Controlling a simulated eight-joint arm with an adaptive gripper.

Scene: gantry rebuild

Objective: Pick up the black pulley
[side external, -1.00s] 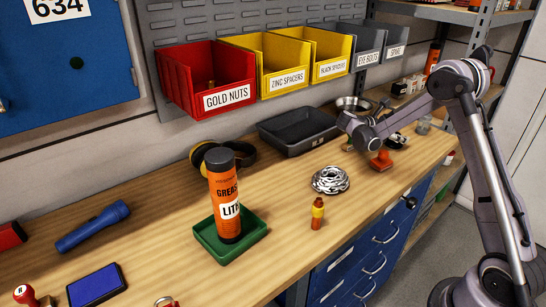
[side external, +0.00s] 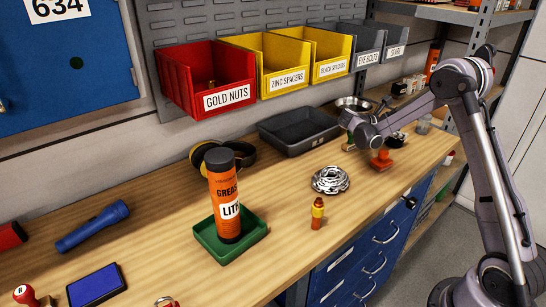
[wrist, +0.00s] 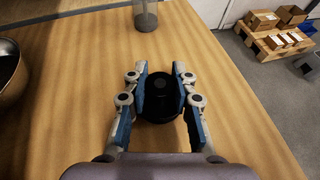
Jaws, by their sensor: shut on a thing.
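The black pulley (wrist: 160,97) is a dark round disc between the fingers of my gripper (wrist: 162,95) in the wrist view. The blue-padded fingers are shut on its left and right sides. In the side external view a dark shape by my arm's end (side external: 398,138) seems to be the pulley, but the fingers are mostly hidden there. I cannot tell whether the pulley touches the wooden bench (wrist: 75,60) or is just above it.
A metal bowl (side external: 353,103) stands behind my wrist and a clear jar (wrist: 146,15) stands beyond the pulley. An orange-red object (side external: 381,160) is close below my arm.

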